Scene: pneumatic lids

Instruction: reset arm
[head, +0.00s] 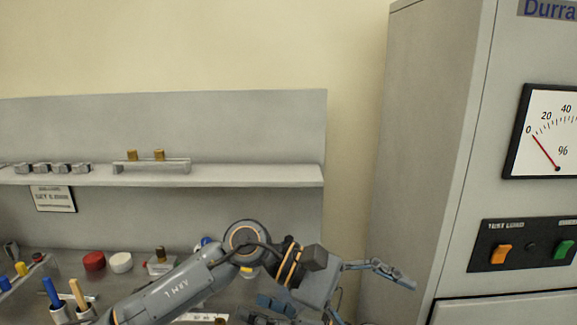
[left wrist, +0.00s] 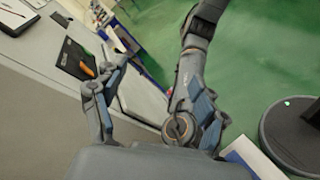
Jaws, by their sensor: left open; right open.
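My left gripper (left wrist: 160,78) shows in the left wrist view. Its fingers are spread and empty, with green floor and a grey cabinet edge behind them.
A tall grey cabinet (head: 430,130) with a gauge (head: 550,135) and switches stands at the right. A shelf (head: 250,176) holds small metal parts. Red (head: 94,262) and white (head: 121,262) round caps and tool holders sit on the bench. Green floor (left wrist: 255,45) is open behind the left gripper.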

